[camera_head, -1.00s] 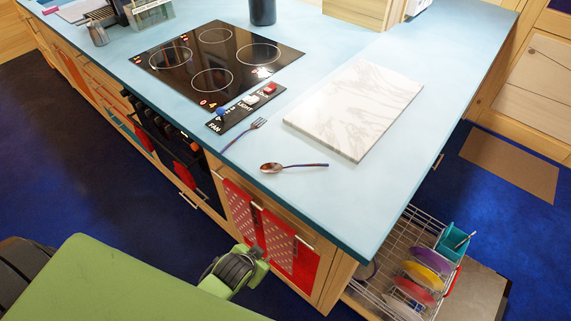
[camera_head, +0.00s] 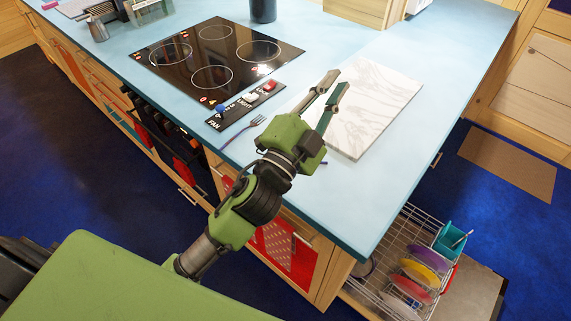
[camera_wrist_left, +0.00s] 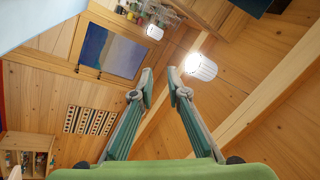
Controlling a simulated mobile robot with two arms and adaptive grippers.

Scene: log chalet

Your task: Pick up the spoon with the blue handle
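The spoon lies on the light blue counter (camera_head: 390,170) near its front edge. In the head view now my left arm hides nearly all of it; only the tip of its blue handle (camera_head: 325,163) shows, just right of my gripper's green body. My left gripper (camera_head: 338,80) reaches in over the counter above the spoon, its fingers pointing away toward the back. In the left wrist view its fingertips (camera_wrist_left: 160,78) are apart with nothing between them. That view faces the wooden ceiling and shows no spoon. My right gripper is not in view.
A fork (camera_head: 241,131) lies left of my gripper. A marble board (camera_head: 378,112) lies behind and right of it. A black hob (camera_head: 190,68) with a control panel (camera_head: 222,115) is at the back left. A dish rack (camera_head: 395,235) stands lower right. The counter's right side is clear.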

